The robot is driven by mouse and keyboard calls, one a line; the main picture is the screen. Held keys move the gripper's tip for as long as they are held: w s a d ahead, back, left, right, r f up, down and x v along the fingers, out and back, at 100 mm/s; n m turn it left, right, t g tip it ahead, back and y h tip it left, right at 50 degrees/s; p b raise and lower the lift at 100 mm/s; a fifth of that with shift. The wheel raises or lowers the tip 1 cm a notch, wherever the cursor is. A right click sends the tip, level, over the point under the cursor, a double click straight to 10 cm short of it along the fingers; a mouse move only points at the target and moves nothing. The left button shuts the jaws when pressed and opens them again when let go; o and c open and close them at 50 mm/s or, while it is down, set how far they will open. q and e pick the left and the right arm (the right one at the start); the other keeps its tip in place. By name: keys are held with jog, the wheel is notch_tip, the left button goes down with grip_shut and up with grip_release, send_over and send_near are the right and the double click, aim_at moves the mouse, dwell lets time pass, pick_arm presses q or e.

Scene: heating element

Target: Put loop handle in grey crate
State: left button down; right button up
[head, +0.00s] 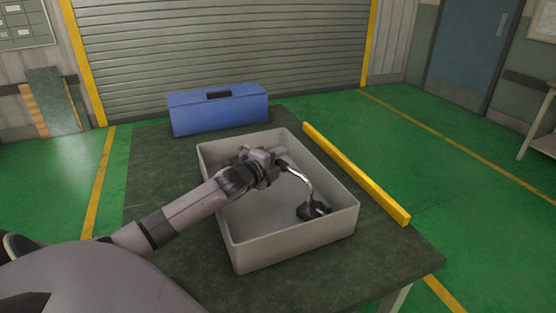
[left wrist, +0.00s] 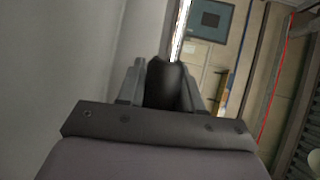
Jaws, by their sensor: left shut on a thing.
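The grey crate (head: 287,248) stands on the dark work table. My left gripper (head: 279,162) is inside the upper part of the crate, over its far half. Whether that block touches the crate floor I cannot tell. In the left wrist view a dark part of the handle (left wrist: 164,82) sits between the two fingers (left wrist: 163,85). My right gripper is not in view.
A blue toolbox (head: 218,112) stands behind the crate on the table (head: 150,160). A yellow bar (head: 355,172) lies along the table's right side. The table is clear at left and front right.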

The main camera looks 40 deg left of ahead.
pick_arm(q)
jog(key=c, duration=1.1)
grip_release()
jog(key=shift+f, duration=0.15)
jog(key=shift+c, duration=0.2)
jog(key=o, duration=0.4)
jog(key=shift+s+d+r, duration=0.1)
jog(key=shift+s+r, duration=0.15)
jog(key=shift+s, duration=0.25)
jog(key=v, duration=1.1)
